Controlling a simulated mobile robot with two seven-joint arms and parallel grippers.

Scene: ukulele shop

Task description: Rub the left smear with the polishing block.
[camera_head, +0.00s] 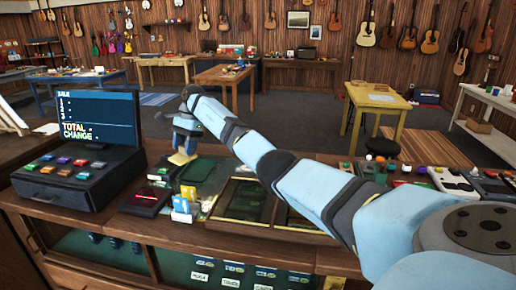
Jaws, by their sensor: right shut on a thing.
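My right arm reaches in from the right across the counter. My right gripper (185,146) is shut on a small yellow-tan block (181,158), which I take for the polishing block. The block is at the gripper's lower end, over the back part of the counter, left of the glass panels. I cannot tell whether it touches the surface beneath. The counter's glass top (242,197) shows dark green panes in wooden frames, partly hidden by my arm. No smear can be made out clearly. My left gripper is not in view.
A register with a screen (98,117) stands left on the counter (95,225). A dark red-topped tray (146,199), small blue-and-yellow boxes (181,207) and a green item (197,169) crowd the space near the block. Several small goods line the counter's right side.

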